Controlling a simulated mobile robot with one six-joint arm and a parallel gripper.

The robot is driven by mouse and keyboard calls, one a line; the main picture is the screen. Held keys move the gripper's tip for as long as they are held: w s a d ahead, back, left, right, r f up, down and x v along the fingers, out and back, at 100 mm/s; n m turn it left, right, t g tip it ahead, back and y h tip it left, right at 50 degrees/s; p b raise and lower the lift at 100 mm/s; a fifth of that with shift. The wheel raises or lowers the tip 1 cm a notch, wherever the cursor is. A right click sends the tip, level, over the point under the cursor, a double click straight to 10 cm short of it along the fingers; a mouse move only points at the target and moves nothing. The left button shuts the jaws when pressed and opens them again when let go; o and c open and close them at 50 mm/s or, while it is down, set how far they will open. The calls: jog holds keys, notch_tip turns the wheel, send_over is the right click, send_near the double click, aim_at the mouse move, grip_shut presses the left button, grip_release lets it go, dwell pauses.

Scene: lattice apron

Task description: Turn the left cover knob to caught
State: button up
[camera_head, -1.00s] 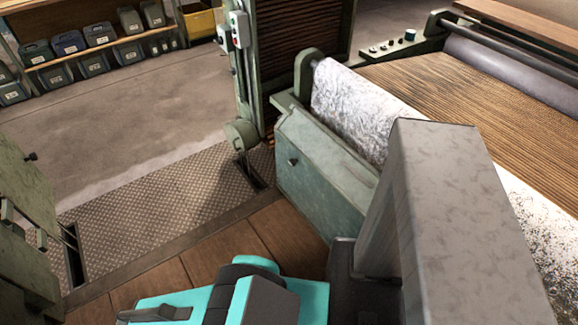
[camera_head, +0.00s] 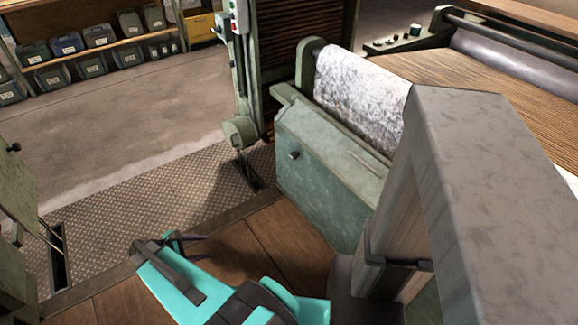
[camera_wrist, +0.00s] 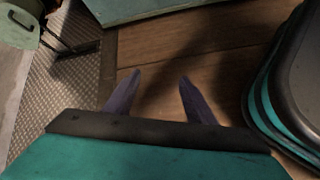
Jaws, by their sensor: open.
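A small dark knob (camera_head: 294,155) sticks out near the upper left end of a green cover (camera_head: 325,180) below the white speckled roll. The rest of the cover to the right is hidden behind my own grey arm parts. Its knob's exact turn position is too small to read. My gripper (camera_head: 190,238) is at the lower left of the knob, low over the plank floor, well apart from the cover. In the wrist view my gripper (camera_wrist: 160,76) shows two dark fingers spread apart with nothing between them. A green edge shows at the top there.
Another dark knob (camera_head: 15,148) is on a green panel at the far left. A ribbed metal plate (camera_head: 150,210) with slots lies beside the planks (camera_head: 250,240). The floor between is clear.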

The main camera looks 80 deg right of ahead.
jog(key=s+d+n+g+h+b, duration=0.15)
jog(key=d+b, duration=0.25)
jog(key=d, duration=0.8)
jog(key=n+g+h+b, duration=0.2)
jog(key=g+h+b, duration=0.3)
jog(key=b, duration=0.5)
send_near(291, 156)
jog(key=w+a+y, duration=0.1)
jog(key=w+a, duration=0.2)
jog(key=w, duration=0.1)
jog(key=shift+s+r+g, duration=0.15)
jog(key=shift+r+g, duration=0.1)
jog(key=shift+r, duration=0.1)
jog(key=shift+d, duration=0.1)
jog(key=b+x, duration=0.3)
jog(key=x, duration=1)
jog(key=shift+s+d+f, duration=0.1)
jog(key=shift+s+f, duration=0.05)
jog(key=shift+s, duration=0.15)
